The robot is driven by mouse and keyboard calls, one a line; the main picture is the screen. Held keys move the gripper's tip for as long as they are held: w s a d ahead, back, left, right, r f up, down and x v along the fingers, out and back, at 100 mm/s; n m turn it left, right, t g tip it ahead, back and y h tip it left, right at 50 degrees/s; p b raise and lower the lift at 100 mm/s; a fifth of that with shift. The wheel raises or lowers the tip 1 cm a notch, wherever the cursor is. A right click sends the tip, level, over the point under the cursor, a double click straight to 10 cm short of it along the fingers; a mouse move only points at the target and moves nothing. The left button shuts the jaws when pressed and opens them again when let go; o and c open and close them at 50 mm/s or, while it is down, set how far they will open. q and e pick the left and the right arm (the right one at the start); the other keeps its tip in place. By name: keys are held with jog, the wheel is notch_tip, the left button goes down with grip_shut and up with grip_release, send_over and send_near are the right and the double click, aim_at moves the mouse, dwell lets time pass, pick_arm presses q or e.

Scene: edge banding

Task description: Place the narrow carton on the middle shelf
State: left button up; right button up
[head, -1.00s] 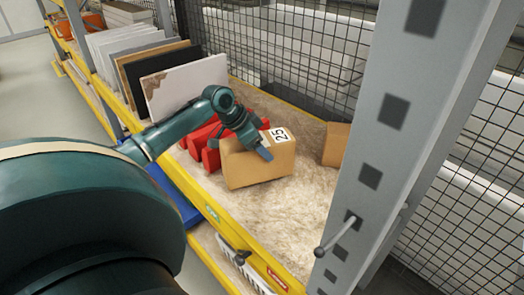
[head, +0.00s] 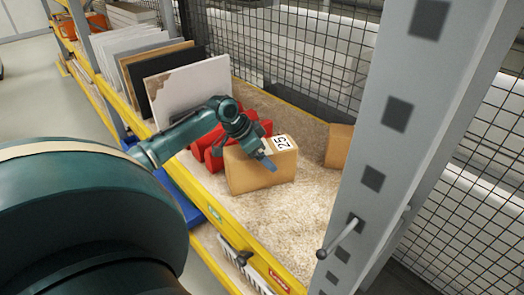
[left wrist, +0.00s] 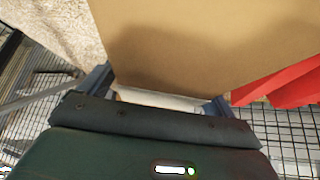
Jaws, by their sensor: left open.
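The narrow carton (head: 248,174) is a brown box with a white "25" label on top. It stands upright on the shelf board (head: 300,205). My left gripper (head: 262,155) is open at the carton's top, with one finger showing in front of its near face. In the left wrist view the brown carton (left wrist: 180,45) fills the space ahead of the two spread fingers (left wrist: 158,95). Whether the fingers touch it I cannot tell. My right gripper is not in view.
Red objects (head: 213,150) stand close behind the carton, on its left. Upright panels (head: 188,90) stand farther left. Another brown box (head: 338,146) is to the right, near a grey perforated post (head: 372,180). A yellow beam (head: 232,238) edges the shelf; wire mesh backs it.

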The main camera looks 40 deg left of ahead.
pick_arm(q)
jog(key=v, duration=1.2)
jog(key=shift+r, duration=0.15)
jog(key=shift+a, duration=0.1)
